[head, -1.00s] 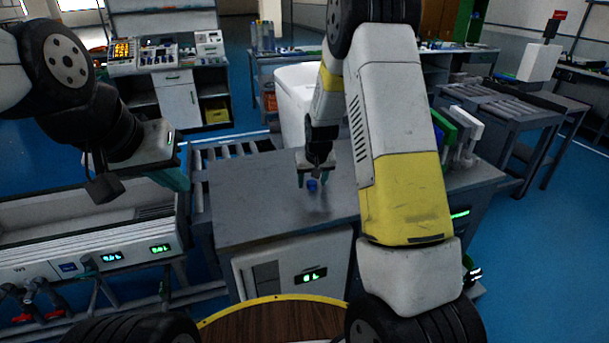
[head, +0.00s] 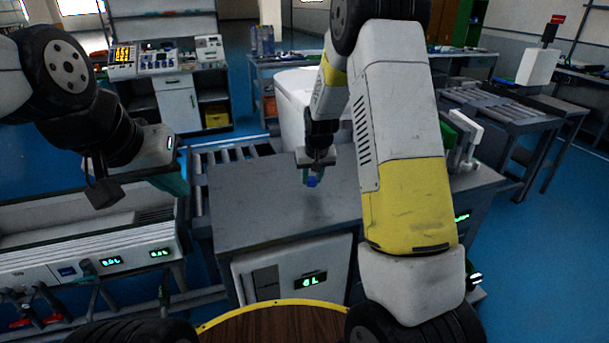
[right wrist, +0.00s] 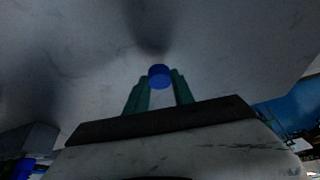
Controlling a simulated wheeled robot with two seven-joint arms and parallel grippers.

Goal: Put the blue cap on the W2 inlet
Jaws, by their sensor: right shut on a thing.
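The blue cap (head: 312,181) is between the fingertips of my right gripper (head: 313,177), over the grey cabinet top. In the right wrist view the round blue cap (right wrist: 159,76) sits between the two green fingers of the right gripper (right wrist: 158,86), which are shut on it. My left gripper (head: 172,182) is at the left, above the long white panel unit, and its fingers are mostly hidden by its own body, so its opening cannot be told. I cannot make out the W2 inlet; no label is readable.
The grey cabinet (head: 255,215) has a clear top and a green display. The white panel unit (head: 120,255) with green displays and pipes below stands at the left. Green and white upright panels (head: 462,140) stand at the right.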

